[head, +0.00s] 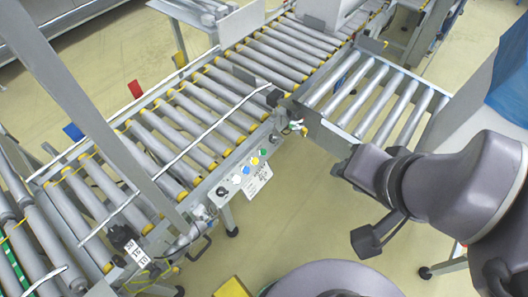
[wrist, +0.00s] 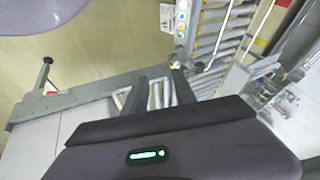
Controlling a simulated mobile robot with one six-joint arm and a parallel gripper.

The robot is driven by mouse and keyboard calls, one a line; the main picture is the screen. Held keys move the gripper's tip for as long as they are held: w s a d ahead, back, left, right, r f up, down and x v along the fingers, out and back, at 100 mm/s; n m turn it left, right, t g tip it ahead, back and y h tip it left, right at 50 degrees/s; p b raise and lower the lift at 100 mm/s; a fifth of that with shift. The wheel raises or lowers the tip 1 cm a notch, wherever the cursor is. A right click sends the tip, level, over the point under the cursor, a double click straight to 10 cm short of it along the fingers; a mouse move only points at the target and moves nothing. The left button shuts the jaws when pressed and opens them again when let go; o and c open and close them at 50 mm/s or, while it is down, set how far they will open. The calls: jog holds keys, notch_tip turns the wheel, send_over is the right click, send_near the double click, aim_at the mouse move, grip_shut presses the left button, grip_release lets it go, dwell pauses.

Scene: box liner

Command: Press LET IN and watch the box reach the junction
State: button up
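A control panel (head: 240,172) on the near side of the main conveyor has a row of small coloured buttons and a dark knob, with a white label below. Which button is LET IN is too small to read. The panel also shows at the top of the wrist view (wrist: 182,20). My gripper (wrist: 160,82) has its two dark fingers apart with nothing between them. In the head view my arm is right of the panel, and the gripper is clear of the buttons. A side roller conveyor (head: 372,100) meets the main roller conveyor (head: 190,120) at the junction.
Metal posts and a rail cross the left side. A yellow object (head: 232,287) is at the bottom edge. Floor (head: 290,215) is open between the panel and my arm.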

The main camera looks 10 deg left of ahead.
grip_shut()
dwell(1.6)
